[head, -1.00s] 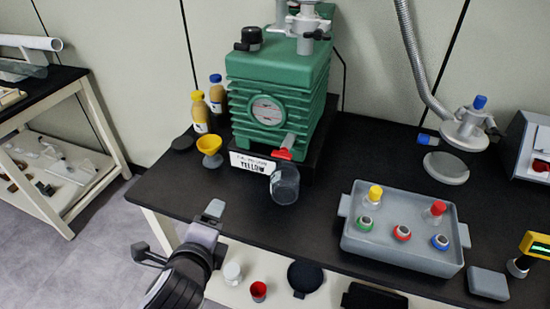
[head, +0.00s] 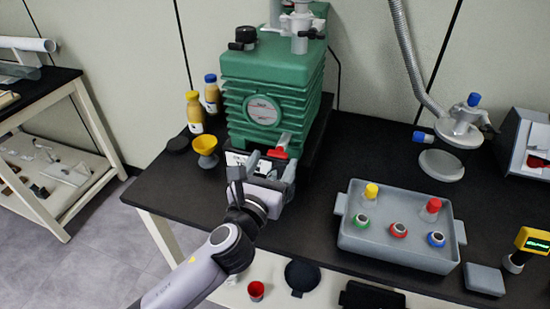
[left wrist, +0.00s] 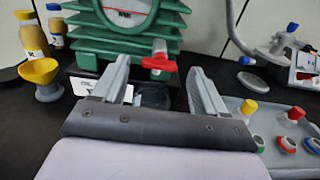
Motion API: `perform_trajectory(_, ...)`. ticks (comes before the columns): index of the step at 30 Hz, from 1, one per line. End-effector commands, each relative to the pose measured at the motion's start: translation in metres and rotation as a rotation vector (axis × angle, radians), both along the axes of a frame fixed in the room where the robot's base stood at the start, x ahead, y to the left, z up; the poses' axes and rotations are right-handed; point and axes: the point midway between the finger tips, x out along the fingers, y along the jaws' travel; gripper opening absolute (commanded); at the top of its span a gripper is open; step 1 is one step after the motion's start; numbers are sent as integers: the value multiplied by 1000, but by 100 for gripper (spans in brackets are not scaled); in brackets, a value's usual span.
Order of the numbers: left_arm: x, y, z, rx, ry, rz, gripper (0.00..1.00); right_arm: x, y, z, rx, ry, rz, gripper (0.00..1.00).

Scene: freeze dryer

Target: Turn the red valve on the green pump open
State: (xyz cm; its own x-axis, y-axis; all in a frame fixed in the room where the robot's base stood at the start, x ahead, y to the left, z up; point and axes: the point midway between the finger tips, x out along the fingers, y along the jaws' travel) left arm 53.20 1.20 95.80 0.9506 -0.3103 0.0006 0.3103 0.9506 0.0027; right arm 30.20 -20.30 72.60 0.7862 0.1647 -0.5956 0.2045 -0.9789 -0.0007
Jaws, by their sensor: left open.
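The green pump (head: 272,90) stands at the back of the black bench. Its red valve (head: 278,153) sits on a grey spout at the lower front; in the left wrist view the red handle (left wrist: 159,63) lies crosswise, roughly level. My left gripper (head: 271,160) is open, its two fingers pointing at the pump's front. In the left wrist view the valve shows beyond and between the fingertips (left wrist: 159,70), and I see no contact. A clear beaker (left wrist: 153,96) stands below the valve, mostly hidden by the gripper in the head view. My right gripper is not in view.
A yellow funnel cup (head: 205,150) and two yellow bottles (head: 195,113) stand left of the pump. A grey tray (head: 395,245) with several capped vials is at the right. A white label (head: 236,160) is partly covered by my gripper.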

Motion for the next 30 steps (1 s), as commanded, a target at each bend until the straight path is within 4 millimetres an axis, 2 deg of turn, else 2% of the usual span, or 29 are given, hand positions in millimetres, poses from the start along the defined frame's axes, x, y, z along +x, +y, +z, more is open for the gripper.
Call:
perform_trajectory(6,18,-6,0,-2,0,0,72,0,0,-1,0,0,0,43)
perform_trajectory(17,22,-7,0,-3,1,1,72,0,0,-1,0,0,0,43)
perform_trajectory(18,22,-7,0,-3,1,1,66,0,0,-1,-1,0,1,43)
perform_trajectory(20,22,-7,0,-3,1,1,46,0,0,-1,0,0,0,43)
perform_trajectory(21,22,-7,0,-3,1,1,33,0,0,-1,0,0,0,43)
perform_trajectory(23,22,-7,0,-3,1,1,16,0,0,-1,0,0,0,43)
perform_trajectory(30,22,-7,0,-13,5,1,16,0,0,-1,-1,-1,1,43)
